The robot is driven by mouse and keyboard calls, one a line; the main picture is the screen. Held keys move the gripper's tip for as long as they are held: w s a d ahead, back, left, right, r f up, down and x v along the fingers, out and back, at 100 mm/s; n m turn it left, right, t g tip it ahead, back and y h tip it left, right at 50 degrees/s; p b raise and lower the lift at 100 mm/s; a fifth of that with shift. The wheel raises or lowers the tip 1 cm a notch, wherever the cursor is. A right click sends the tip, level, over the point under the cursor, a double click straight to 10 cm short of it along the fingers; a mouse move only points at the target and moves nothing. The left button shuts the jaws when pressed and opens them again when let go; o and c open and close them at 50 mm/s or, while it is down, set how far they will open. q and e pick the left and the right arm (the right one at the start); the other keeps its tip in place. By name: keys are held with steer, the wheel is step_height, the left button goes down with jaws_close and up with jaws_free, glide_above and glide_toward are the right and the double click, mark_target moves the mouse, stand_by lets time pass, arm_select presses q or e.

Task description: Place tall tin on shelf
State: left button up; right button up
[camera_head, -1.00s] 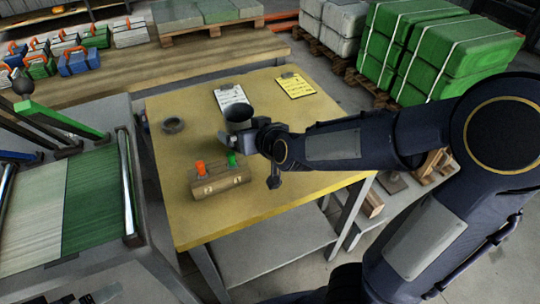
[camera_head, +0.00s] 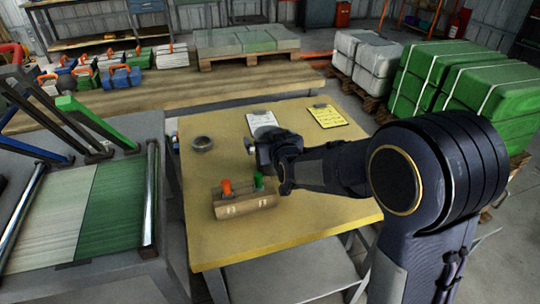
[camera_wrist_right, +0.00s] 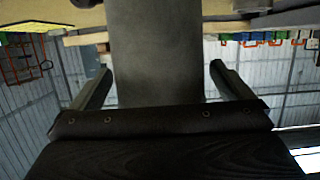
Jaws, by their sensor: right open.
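My right gripper (camera_head: 264,152) is over the yellow-topped table (camera_head: 310,225), beyond the wooden block. In the right wrist view its two fingers (camera_wrist_right: 160,85) are spread apart. A dull grey, straight-sided body (camera_wrist_right: 155,50), possibly the tall tin, stands between them; I see no finger clearly pressed on it. In the head view the gripper and wrist hide most of that spot, so I cannot make out the tin there. A shelf unit (camera_head: 105,42) stands against the back wall. My left gripper is out of view.
On the table are a wooden block (camera_head: 245,207) with orange and green pieces, a grey ring (camera_head: 202,144), a white clipboard (camera_head: 262,122) and a yellow clipboard (camera_head: 327,116). A machine (camera_head: 85,210) stands left. Green bales (camera_head: 470,85) stand right. The front tabletop is clear.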

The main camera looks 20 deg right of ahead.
steer(key=shift+c, duration=0.4)
steer(key=c, duration=1.2)
steer(key=shift+c, duration=0.9)
steer(key=shift+r, duration=0.2)
